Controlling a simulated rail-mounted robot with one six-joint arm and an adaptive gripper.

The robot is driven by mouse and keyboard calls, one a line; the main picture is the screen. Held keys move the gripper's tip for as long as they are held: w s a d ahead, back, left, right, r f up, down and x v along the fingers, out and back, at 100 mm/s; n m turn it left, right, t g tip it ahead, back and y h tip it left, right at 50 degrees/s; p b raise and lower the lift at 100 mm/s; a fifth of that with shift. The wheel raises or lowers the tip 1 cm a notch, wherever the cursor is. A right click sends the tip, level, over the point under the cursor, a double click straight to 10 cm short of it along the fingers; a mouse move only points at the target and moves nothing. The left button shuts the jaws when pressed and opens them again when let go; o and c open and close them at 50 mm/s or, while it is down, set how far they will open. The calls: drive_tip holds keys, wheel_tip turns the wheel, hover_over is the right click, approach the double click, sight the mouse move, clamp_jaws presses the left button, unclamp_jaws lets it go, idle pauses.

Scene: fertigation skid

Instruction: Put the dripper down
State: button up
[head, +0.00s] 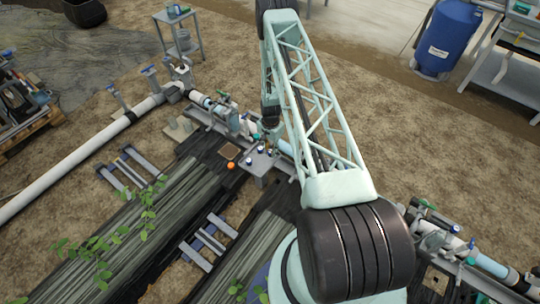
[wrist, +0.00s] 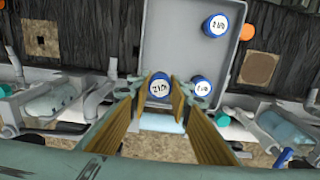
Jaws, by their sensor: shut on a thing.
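The dripper (wrist: 158,88), a small blue cap with a white lettered top, sits between the tips of my gripper (wrist: 163,84) in the wrist view. The two tan-padded fingers are shut on it. It is over the near part of a grey tray (wrist: 178,55); I cannot tell whether it touches the surface. A second blue dripper (wrist: 202,87) is just right of my right finger, and a third (wrist: 216,25) lies farther up the tray. In the head view my gripper is low over the tray (head: 262,166), its fingers too small to make out.
An orange ball (head: 231,165) and a brown square plate (head: 229,151) lie beside the tray. The pipe line with valves (wrist: 60,102) runs close by on both sides. The middle of the tray, between the drippers, is bare.

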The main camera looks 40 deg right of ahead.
sight(270, 154)
idle(0.3)
drive_tip(key=shift+w+d, duration=0.25)
drive_tip(key=shift+w, duration=0.2)
drive_tip(key=shift+f+b, duration=0.5)
drive_tip(key=shift+f, duration=1.25)
drive_tip(key=shift+f, duration=0.15)
drive_tip(key=o, duration=0.6)
drive_tip(key=shift+r, duration=0.2)
drive_tip(key=shift+r+p, duration=1)
drive_tip(key=shift+r, duration=4.95)
drive_tip(key=shift+r, duration=0.1)
